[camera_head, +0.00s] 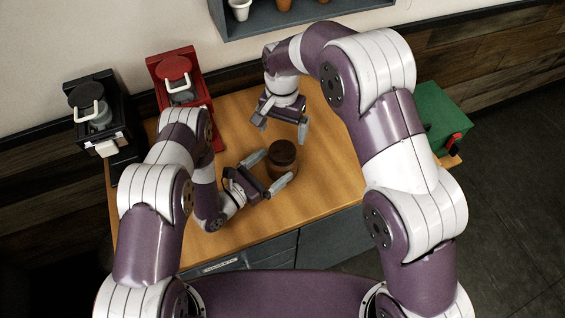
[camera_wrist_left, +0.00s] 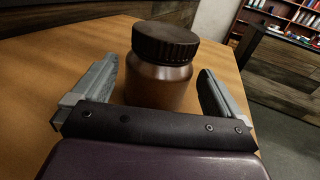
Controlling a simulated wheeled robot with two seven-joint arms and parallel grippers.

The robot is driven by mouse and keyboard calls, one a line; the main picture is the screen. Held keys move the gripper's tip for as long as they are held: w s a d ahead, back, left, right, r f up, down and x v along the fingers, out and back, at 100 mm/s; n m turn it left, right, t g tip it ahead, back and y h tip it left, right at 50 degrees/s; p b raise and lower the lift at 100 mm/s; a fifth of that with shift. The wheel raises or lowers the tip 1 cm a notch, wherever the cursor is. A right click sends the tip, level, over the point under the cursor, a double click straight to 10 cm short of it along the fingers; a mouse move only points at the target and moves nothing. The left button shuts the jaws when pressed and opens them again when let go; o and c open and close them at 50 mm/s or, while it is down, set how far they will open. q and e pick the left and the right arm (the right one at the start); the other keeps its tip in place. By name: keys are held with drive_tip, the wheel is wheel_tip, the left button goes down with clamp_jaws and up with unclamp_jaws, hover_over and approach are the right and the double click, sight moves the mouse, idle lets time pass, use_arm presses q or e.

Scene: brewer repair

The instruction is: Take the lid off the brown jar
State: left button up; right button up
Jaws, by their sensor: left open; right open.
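The brown jar (camera_head: 283,170) stands upright on the wooden table, with its dark ridged lid (camera_head: 282,151) on top. In the left wrist view the jar body (camera_wrist_left: 160,86) and the lid (camera_wrist_left: 165,42) show close up. My left gripper (camera_head: 268,170) is open, its fingers on either side of the jar, low around its body; gaps show between the fingers and the jar in the left wrist view (camera_wrist_left: 160,88). My right gripper (camera_head: 279,131) is open and empty, above the table behind the jar and slightly left of it, apart from the lid.
A black brewer (camera_head: 98,110) and a red brewer (camera_head: 180,80) stand at the table's back left. A green box (camera_head: 440,115) is at the right edge. A grey shelf (camera_head: 300,17) with cups hangs on the back wall. The table (camera_head: 330,185) is clear right of the jar.

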sight(282, 158)
use_arm(q)
drive_tip(key=x, duration=0.3)
drive_tip(key=shift+w+d+r, duration=0.1)
drive_tip(key=shift+w+d, duration=0.3)
drive_tip(key=shift+d, duration=0.1)
use_arm(e)
drive_tip(key=shift+s+r, duration=0.1)
drive_tip(key=shift+s, duration=0.05)
use_arm(q)
drive_tip(key=shift+w, duration=0.1)
drive_tip(key=shift+c, duration=0.3)
